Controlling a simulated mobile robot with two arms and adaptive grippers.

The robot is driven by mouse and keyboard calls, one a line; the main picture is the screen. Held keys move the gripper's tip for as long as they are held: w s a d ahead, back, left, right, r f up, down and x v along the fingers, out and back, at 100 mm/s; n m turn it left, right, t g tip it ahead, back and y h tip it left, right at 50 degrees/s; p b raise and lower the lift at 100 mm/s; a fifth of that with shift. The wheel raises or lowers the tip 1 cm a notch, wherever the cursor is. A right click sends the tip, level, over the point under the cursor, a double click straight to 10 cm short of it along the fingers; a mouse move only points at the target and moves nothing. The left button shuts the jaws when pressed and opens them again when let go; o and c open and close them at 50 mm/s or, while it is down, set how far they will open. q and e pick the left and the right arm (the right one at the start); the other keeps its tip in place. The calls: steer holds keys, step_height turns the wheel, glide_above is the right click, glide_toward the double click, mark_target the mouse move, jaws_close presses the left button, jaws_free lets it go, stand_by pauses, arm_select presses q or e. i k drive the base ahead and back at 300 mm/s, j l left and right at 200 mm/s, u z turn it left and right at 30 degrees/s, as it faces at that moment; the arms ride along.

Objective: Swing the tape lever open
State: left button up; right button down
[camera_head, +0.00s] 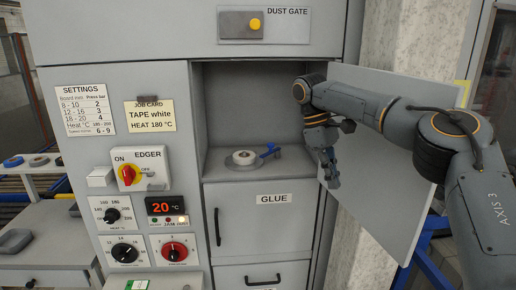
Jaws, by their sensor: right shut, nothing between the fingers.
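My right gripper (332,183) is shut and empty, pointing down. In the picture it is right of the lever, in front of the compartment's right edge and the swung-out door, and apart from the lever. My left gripper is not in view.
The grey door (400,210) stands open on the right, behind my right arm. The EDGER panel (140,168) with switch and dials is on the left. A bench (45,185) with rolls stands far left.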

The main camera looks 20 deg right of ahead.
mark_target(270, 146)
steer(key=i+j, duration=0.1)
steer(key=i, duration=0.65)
steer(key=i+j, duration=0.1)
steer(key=i, duration=0.6)
